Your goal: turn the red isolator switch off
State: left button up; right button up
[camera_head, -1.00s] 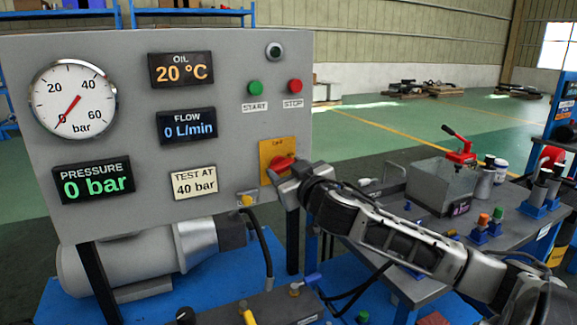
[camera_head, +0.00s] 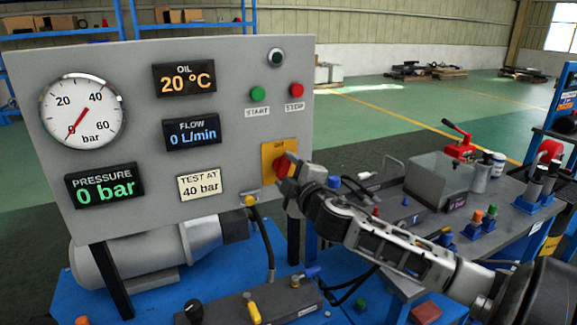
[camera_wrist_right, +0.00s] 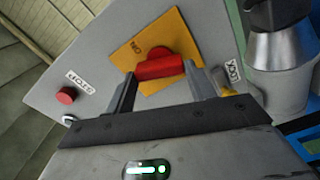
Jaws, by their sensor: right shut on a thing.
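The red isolator switch (camera_head: 283,166) sits on a yellow plate (camera_head: 268,150) at the lower right of the grey panel (camera_head: 232,105). My right gripper (camera_head: 288,180) is at the switch, its fingers partly covering it in the head view. In the right wrist view the red handle (camera_wrist_right: 160,67) lies between the two fingertips of my right gripper (camera_wrist_right: 163,78), which are shut on it. My left gripper is not in view.
A green START button (camera_head: 257,94) and a red STOP button (camera_head: 296,90) sit above the switch. The displays (camera_head: 193,133) read 0 bar and 0 L/min. A workbench (camera_head: 480,240) with fittings stands at the right, under my right arm.

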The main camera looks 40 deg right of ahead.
jog(key=shift+n+p, duration=0.85)
jog(key=shift+n, duration=1.15)
jog(key=shift+f, duration=0.1)
jog(key=o, duration=1)
jog(key=b+v, duration=0.2)
jog(key=v, duration=1.4)
